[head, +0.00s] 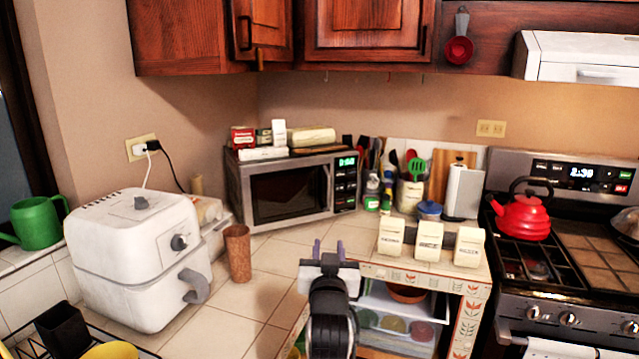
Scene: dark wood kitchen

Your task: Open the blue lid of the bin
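A small white container with a blue lid (429,208) stands on the counter at the back, behind the white canisters. The lid appears to sit on top of it. No other bin with a blue lid shows in the head view. My gripper (328,250) is in the lower middle, raised in front of the counter corner. Its two purple fingertips are apart with nothing between them. It is to the left of the blue-lidded container and nearer to me. The canisters hide part of the container's base.
Three white canisters (429,240) stand at the counter's front edge. A microwave (287,192), brown cup (237,252) and white air fryer (137,257) are to the left. A red kettle (524,215) sits on the stove at right. Open shelves (402,325) are below the counter.

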